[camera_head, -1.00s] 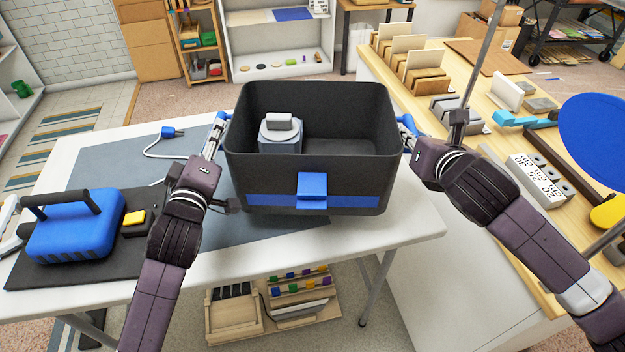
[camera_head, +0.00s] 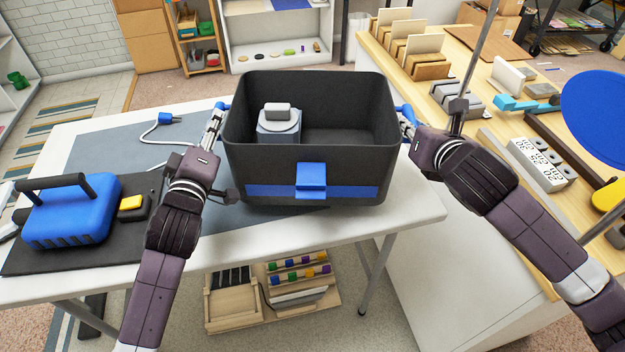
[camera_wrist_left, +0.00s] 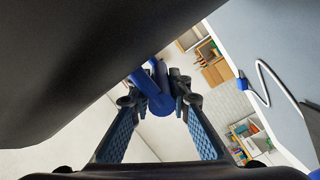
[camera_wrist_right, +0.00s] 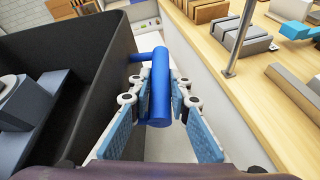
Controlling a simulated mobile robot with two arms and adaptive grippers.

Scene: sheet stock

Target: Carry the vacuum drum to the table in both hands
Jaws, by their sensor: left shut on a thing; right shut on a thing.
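The vacuum drum (camera_head: 312,142) is a black open-topped box with a blue latch on its front and a grey block (camera_head: 279,124) inside. It is level in the head view, over the white table (camera_head: 408,212). I cannot tell whether its underside touches the table. My left gripper (camera_head: 220,112) is shut on the blue handle at the drum's left side; that handle shows in the left wrist view (camera_wrist_left: 155,92). My right gripper (camera_head: 403,117) is shut on the blue handle at the right side, and this bar shows in the right wrist view (camera_wrist_right: 160,88).
A white cord with a blue plug (camera_head: 166,118) lies behind. A wooden bench (camera_head: 440,75) with several blocks and a post stands close at the right.

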